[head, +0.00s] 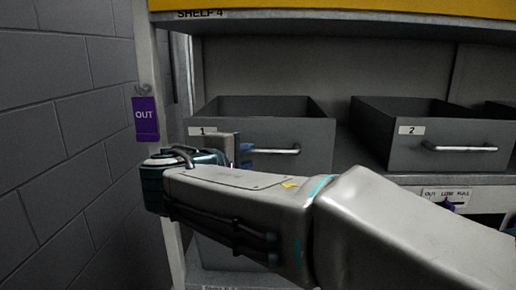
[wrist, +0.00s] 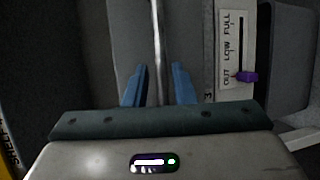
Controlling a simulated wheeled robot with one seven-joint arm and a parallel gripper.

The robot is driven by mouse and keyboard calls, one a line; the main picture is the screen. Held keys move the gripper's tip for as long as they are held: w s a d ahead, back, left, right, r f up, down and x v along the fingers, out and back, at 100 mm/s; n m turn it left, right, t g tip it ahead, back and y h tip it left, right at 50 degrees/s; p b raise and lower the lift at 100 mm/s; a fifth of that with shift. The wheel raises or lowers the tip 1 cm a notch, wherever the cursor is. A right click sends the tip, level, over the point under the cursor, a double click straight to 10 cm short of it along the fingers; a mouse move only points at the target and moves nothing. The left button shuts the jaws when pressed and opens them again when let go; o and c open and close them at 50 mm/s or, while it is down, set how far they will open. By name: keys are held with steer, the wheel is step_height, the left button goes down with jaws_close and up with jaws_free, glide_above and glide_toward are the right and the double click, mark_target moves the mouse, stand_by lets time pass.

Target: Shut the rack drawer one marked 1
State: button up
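The grey rack drawer marked 1 (head: 318,150) stands pulled out on the shelf, its open top showing. Its label (head: 202,131) is at the left of the front, and its silver bar handle (head: 285,151) runs across the front. My gripper (head: 245,156) is at the left part of this handle, with my arm hiding the drawer's lower front. In the wrist view, a silver bar (wrist: 157,40) runs between the two blue fingers of my gripper (wrist: 158,84). A gap shows on both sides of the bar, so the gripper is open.
Drawer 2 (head: 440,150) stands out to the right, with another drawer (head: 502,110) beyond it. A purple OUT tag (head: 145,119) hangs on the left post. A slider label (wrist: 236,50) with a purple knob (wrist: 246,76) is beside the bar. A block wall (head: 70,130) closes the left.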

mark_target(256, 153)
steer(key=p+x, duration=0.1)
steer(key=x, duration=0.5)
steer(key=shift+w+d+f, duration=0.15)
steer(key=shift+w, duration=0.15)
jaws_close()
